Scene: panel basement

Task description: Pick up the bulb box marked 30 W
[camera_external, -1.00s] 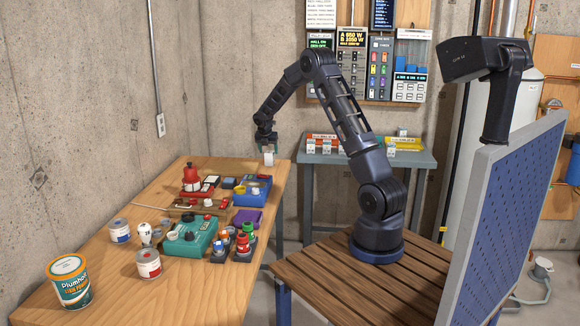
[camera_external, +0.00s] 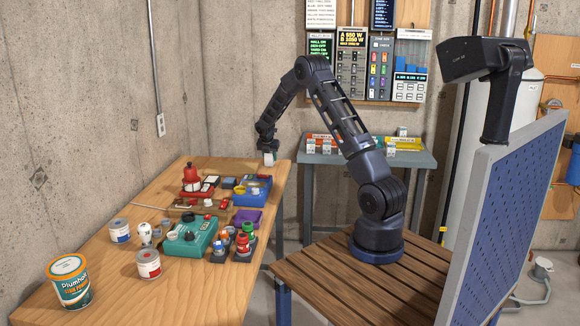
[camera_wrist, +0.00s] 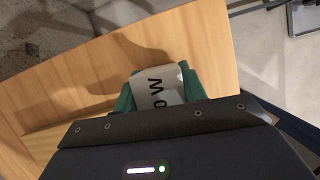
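A small white box (camera_external: 269,159) stands at the far right corner of the wooden table. My gripper (camera_external: 268,150) is low over the box in the external view. In the wrist view, the green fingers of my gripper (camera_wrist: 160,92) flank the box closely on both sides. I cannot tell whether they press on it.
A grey bench (camera_external: 345,157) with small boxes stands behind. Bare wood surrounds the white box on its left.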

